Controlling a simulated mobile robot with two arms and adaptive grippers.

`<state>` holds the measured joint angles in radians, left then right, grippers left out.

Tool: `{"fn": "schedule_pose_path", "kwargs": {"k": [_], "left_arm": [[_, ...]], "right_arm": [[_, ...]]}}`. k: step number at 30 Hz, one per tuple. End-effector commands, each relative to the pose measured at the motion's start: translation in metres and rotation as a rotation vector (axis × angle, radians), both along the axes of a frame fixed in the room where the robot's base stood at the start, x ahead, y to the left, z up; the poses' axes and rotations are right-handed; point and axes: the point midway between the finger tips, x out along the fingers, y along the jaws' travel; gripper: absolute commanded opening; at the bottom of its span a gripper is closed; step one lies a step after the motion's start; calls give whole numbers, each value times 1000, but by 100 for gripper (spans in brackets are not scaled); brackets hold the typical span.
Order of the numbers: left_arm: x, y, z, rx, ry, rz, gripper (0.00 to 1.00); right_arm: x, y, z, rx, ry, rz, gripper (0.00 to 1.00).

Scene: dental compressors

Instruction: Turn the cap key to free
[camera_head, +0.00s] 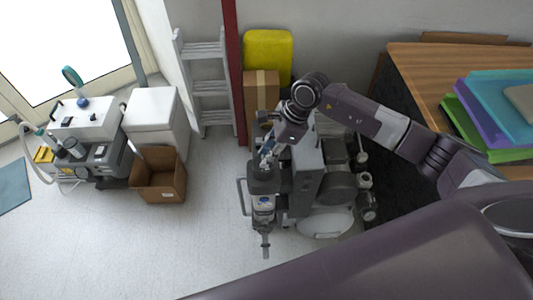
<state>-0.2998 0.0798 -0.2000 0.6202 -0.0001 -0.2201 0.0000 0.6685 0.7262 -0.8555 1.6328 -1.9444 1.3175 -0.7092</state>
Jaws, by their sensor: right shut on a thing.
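The dental compressor (335,188) stands on the floor in the middle, with a grey box-shaped body, a motor and a light tank at its base. A dark cylindrical unit with a pale lower part (263,208) is at its left front. My right gripper (267,158) reaches down from the right arm to the top of this unit. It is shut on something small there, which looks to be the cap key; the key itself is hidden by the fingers. I cannot tell which way the key is turned. My left gripper is not in view.
A wooden table (415,62) with coloured trays (497,110) is at the right. A yellow container (268,52) and a cardboard box (261,92) stand behind the compressor. An open carton (160,190) and white equipment are at the left. The floor (125,245) in front is clear.

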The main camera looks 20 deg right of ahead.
Motion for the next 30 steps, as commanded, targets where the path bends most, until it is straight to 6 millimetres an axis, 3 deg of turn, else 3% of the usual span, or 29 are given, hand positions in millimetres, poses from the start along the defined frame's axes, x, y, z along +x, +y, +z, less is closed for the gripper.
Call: {"fn": "schedule_pose_path", "kwargs": {"k": [15, 16, 20, 30], "left_arm": [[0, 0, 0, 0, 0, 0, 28], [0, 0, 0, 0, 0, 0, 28], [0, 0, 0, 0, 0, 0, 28], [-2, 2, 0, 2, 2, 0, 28]], "right_arm": [[0, 0, 0, 1, 0, 0, 0], [0, 0, 0, 1, 0, 0, 25], [0, 0, 0, 1, 0, 0, 39], [0, -1, 2, 0, -1, 0, 41]]}}
